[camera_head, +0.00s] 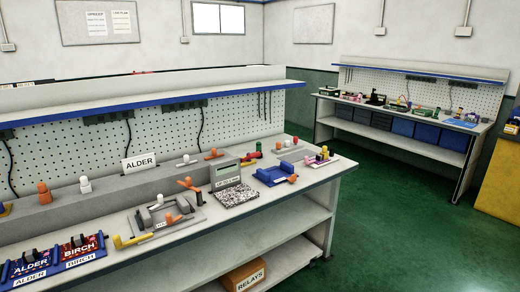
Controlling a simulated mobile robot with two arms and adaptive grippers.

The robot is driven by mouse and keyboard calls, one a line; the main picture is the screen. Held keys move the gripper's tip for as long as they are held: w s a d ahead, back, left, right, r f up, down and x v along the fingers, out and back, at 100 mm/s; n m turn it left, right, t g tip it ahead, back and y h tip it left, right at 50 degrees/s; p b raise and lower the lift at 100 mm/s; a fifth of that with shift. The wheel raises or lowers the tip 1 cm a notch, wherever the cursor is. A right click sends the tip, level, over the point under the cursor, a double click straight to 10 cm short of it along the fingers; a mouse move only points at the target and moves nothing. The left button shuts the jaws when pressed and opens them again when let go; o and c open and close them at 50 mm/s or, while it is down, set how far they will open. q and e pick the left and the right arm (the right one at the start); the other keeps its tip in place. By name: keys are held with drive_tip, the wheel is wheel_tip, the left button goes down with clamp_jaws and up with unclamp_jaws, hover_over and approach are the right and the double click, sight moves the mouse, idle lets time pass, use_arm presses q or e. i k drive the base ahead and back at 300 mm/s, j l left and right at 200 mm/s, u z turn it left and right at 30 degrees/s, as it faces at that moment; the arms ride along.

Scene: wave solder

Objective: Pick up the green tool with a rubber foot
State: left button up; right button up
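A small green piece (259,147) stands at the back right of the near bench, close to a red part. It is too small to tell whether it is a tool or has a rubber foot. A green item (414,112) also sits among the things on the far bench, and its shape is unclear. Neither of my grippers is in view.
The near bench (330,172) holds an ALDER sign (140,163), a grey display unit (228,175), a speckled pad (237,197), a blue tray (268,177) and labelled blue and red boards. A RELAYS box (243,277) is below. Green floor (380,215) lies clear between benches.

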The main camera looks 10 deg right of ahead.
sight(258, 144)
drive_tip(key=i+l, duration=0.15)
drive_tip(key=i, duration=0.2)
drive_tip(key=i+l+z, duration=0.1)
drive_tip(key=i, duration=0.25)
drive_tip(key=l+u, duration=0.2)
drive_tip(key=u, duration=0.15)
drive_tip(key=i+l+u, duration=0.1)
drive_tip(key=u, duration=0.25)
drive_tip(key=l+u, duration=0.55)
drive_tip(key=l, duration=0.3)
drive_tip(key=k+l+u, duration=0.15)
drive_tip(key=l, duration=0.3)
drive_tip(key=l+u, duration=0.15)
drive_tip(key=l, duration=0.3)
drive_tip(key=k+l+u, duration=0.15)
drive_tip(key=l, duration=0.3)
drive_tip(key=k+l+u, duration=0.15)
drive_tip(key=l, duration=0.25)
